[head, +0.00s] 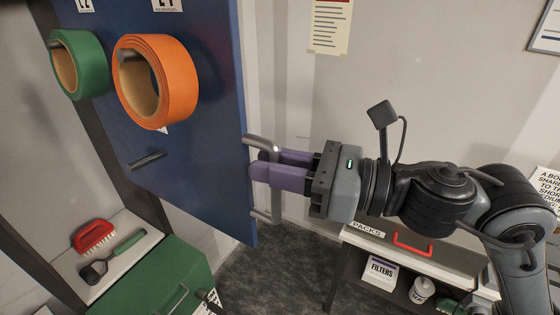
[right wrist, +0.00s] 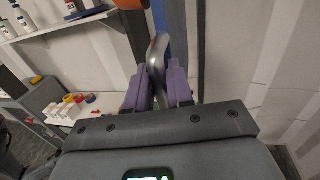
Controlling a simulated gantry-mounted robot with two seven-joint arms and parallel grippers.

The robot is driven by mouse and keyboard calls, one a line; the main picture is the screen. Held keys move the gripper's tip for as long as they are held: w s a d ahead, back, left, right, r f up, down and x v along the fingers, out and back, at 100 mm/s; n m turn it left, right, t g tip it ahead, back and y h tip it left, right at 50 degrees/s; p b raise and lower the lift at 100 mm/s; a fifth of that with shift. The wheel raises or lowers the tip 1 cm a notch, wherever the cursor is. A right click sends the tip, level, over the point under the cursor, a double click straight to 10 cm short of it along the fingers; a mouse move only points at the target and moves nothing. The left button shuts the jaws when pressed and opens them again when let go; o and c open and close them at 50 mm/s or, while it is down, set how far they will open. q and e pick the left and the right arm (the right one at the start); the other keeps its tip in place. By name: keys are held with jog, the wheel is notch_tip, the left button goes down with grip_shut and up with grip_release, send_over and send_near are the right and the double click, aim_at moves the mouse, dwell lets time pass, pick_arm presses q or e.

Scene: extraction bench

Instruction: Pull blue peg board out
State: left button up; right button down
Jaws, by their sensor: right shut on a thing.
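The blue peg board (head: 210,120) stands upright at the left of the head view, with a grey metal handle (head: 274,207) on its right edge. My right gripper (head: 262,168) comes in from the right, with its purple fingers closed around the handle. In the right wrist view the handle (right wrist: 158,50) runs between the two fingers (right wrist: 163,88), and the board's blue edge (right wrist: 177,35) shows just beyond. The fingers hide part of the handle. My left gripper is not in view.
Green tape (head: 92,65) and orange tape (head: 180,80) hang on the board. Below are a red brush (head: 95,235) and a green cabinet (head: 165,270).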

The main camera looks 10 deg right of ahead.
jog(key=shift+s+d+r, duration=0.1)
jog(key=shift+r, duration=0.05)
jog(key=c, duration=1.3)
grip_release()
jog(key=shift+o, duration=0.7)
jog(key=shift+s+d, duration=0.1)
jog(key=shift+d, duration=0.1)
jog(key=b+v, duration=0.3)
jog(key=v, duration=0.7)
jog(key=shift+d+b, duration=0.35)
jog(key=shift+b, duration=0.05)
jog(key=shift+s, duration=0.1)
